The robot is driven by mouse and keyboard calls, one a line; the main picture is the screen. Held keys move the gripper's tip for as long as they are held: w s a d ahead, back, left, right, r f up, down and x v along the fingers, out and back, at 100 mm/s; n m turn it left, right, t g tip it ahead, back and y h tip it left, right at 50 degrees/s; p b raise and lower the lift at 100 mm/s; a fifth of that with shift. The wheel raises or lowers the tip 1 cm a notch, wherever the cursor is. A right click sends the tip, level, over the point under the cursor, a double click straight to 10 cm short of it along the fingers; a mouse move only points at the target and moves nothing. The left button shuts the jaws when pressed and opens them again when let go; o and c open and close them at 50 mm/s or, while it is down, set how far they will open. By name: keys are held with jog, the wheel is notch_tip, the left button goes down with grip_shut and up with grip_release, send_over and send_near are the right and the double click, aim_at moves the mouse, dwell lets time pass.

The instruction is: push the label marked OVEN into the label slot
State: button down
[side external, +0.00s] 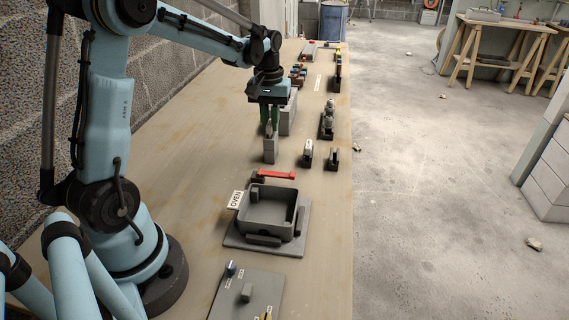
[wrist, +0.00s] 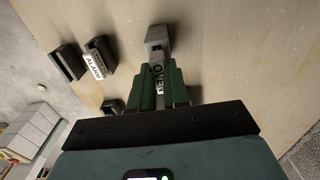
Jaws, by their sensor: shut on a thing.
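My gripper (wrist: 160,90), with green fingers, is shut on a pale label lettered OVEN (wrist: 158,80) in the wrist view. The fingers hide its sides. A grey block (wrist: 157,38) lies directly beyond the label; I cannot tell whether they touch. In the side view my gripper (side external: 268,130) points down over an upright grey block (side external: 270,152), and the held lettering cannot be read there. A white plate also lettered OVEN (side external: 236,200) stands at the left of an open grey box (side external: 268,216). I cannot make out for certain which opening is the label slot.
In the wrist view a label lettered ALARM (wrist: 95,66) sits in a dark holder, beside another dark holder (wrist: 65,63). A red bar (side external: 277,175) lies behind the box. A grey panel (side external: 246,295) is at the front. The bench's right strip near the box is clear.

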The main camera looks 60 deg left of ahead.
jog(key=shift+f, duration=0.5)
dwell(0.3)
jog(key=c, duration=1)
grip_release()
jog(key=shift+c, duration=0.2)
jog(key=shift+o, duration=0.5)
jog(key=shift+o, duration=0.8)
jog(key=shift+r, duration=3.5)
jog(key=shift+d, duration=0.1)
